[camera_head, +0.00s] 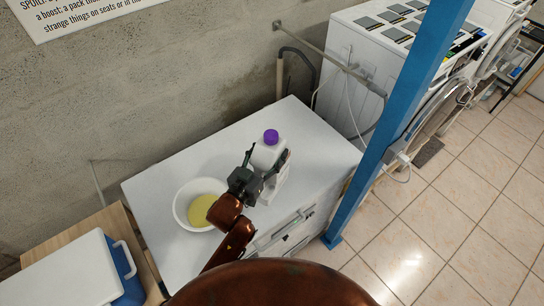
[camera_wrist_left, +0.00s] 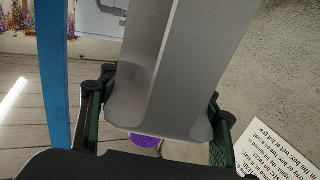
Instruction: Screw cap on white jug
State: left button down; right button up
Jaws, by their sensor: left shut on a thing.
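The white jug (camera_head: 268,154) is upright over the white worktop, near its right side. Its purple cap (camera_head: 271,136) shows at its top; I cannot tell how tightly it sits. My left gripper (camera_head: 264,168) is shut on the jug's body, below the cap. In the left wrist view the jug's pale body (camera_wrist_left: 165,75) fills the middle, between the two fingers of my left gripper (camera_wrist_left: 158,120). The purple cap (camera_wrist_left: 146,140) is partly hidden there behind the jug. I cannot tell whether the jug's base touches the worktop. My right gripper is not in view.
A white bowl (camera_head: 180,207) with yellow contents stands left of my gripper on the white worktop (camera_head: 150,185). A blue post (camera_head: 400,115) rises right of the worktop. A white-and-blue cooler (camera_head: 70,275) is at lower left. The worktop's back part is clear.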

pick_arm(q)
jog(key=w+f, duration=0.3)
jog(key=shift+w+f, duration=0.1)
jog(key=shift+f, duration=0.3)
jog(key=shift+w+f+b, duration=0.15)
jog(key=shift+f, duration=0.8)
jog(key=shift+w+f+b, duration=0.1)
jog(key=shift+f+b, duration=0.05)
jog(key=shift+f, duration=0.95)
jog(key=c, duration=0.7)
grip_release()
